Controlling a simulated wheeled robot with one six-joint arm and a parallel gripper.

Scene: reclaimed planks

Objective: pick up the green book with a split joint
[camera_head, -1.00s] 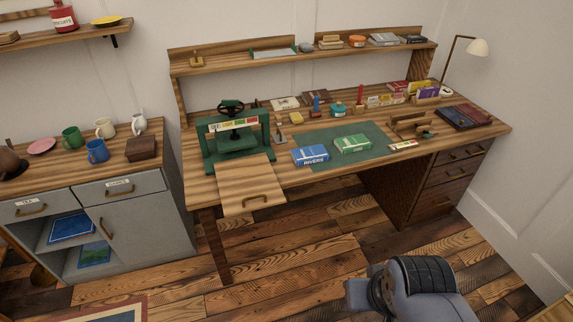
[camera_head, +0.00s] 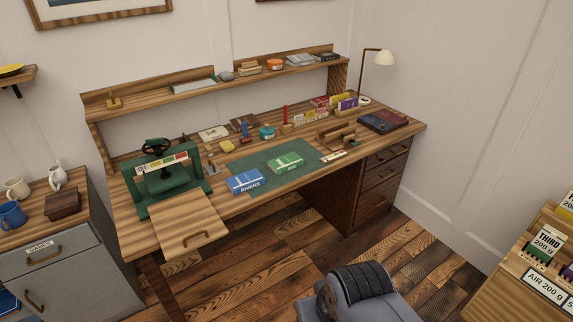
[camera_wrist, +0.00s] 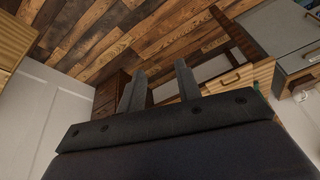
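A green book (camera_head: 286,163) with pale markings on its cover lies flat on the dark green mat (camera_head: 262,158) on the desk. Any split in its joint is too small to make out. A blue book (camera_head: 245,182) marked "RIVERS" lies to its left, at the mat's front left edge. In the wrist view my gripper (camera_wrist: 160,82) has its two fingers apart with nothing between them. It is away from the desk top, with the floor and furniture beyond it. The green book is not seen in the wrist view.
The wooden desk (camera_head: 205,210) has a green press (camera_head: 160,180) at left and small items along its back. A raised shelf (camera_head: 215,86) runs behind. A lamp (camera_head: 378,60) stands at right. A stand with labelled packets (camera_head: 540,250) is at far right. Floor (camera_head: 260,270) in front is clear.

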